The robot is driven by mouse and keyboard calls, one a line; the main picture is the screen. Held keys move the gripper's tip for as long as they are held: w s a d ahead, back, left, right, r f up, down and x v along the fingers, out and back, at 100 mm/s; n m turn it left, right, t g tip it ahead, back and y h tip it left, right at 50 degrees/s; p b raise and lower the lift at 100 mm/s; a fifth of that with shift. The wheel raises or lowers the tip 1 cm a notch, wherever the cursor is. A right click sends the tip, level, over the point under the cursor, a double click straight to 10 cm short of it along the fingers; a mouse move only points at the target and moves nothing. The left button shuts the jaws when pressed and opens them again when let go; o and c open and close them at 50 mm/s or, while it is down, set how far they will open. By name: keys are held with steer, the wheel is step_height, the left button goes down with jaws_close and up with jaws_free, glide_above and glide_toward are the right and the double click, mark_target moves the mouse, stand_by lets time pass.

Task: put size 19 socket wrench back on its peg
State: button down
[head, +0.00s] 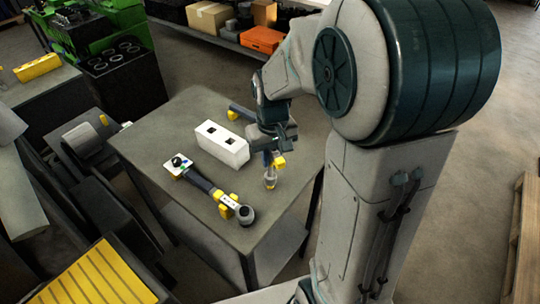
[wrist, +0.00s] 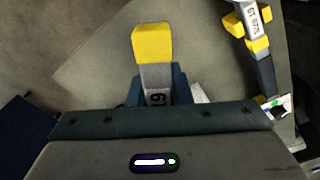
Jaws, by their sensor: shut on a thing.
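My gripper (head: 272,150) is shut on the size 19 socket wrench (head: 270,182). The wrench hangs roughly upright by the table's right side, its metal end low; I cannot tell if it touches the top. I cannot make out a peg.
On the grey table (head: 160,135), another yellow and dark tool (head: 205,185) lies in front of the block; it also shows in the wrist view (wrist: 262,60). A further yellow-ended tool (head: 234,114) lies behind the block. The table's left part is clear. Shelves with boxes (head: 262,39) stand behind.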

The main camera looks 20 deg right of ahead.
steer(key=shift+f+b, duration=0.9)
steer(key=shift+f, duration=0.3)
steer(key=c, duration=0.7)
jaws_free()
steer(key=shift+r, duration=0.2)
step_height(320, 180, up, 9)
steer(key=p, duration=0.7)
steer(key=shift+f, duration=0.1)
steer(key=s+r+t, duration=0.1)
steer(key=s+r, duration=0.1)
steer(key=s, duration=0.2)
steer(key=s+r+t, duration=0.1)
steer(key=s+r, duration=0.1)
steer(key=s, duration=0.3)
steer(key=s+r+m+t, duration=0.1)
steer(key=s+r, duration=0.1)
steer(key=s, duration=0.2)
steer(key=shift+s+a+r, duration=0.2)
steer(key=shift+r, duration=0.2)
